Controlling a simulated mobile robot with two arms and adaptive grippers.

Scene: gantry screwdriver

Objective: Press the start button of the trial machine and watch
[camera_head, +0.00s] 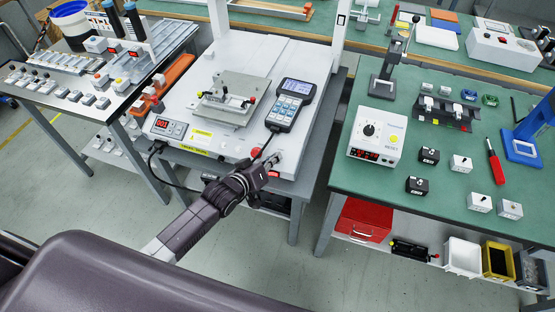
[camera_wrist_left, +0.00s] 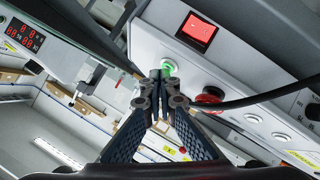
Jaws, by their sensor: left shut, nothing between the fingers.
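The trial machine (camera_head: 215,110) is a white unit with a flat top, standing on a bench in the middle of the head view. My left gripper (camera_head: 270,162) is shut and empty, its fingertips at the machine's front edge. In the left wrist view the closed fingertips (camera_wrist_left: 164,76) lie over a green round button (camera_wrist_left: 168,65) on the front panel and hide part of it. Whether they touch it I cannot tell. A lit red square switch (camera_wrist_left: 197,31) and a red round button (camera_wrist_left: 209,96) sit beside it. My right gripper is not in view.
A handheld pendant (camera_head: 289,106) with a cable lies on the machine. A red number display (camera_head: 168,127) is at its front left. The green bench (camera_head: 450,185) at right holds a white control box (camera_head: 377,138) and small parts. Open floor lies in front.

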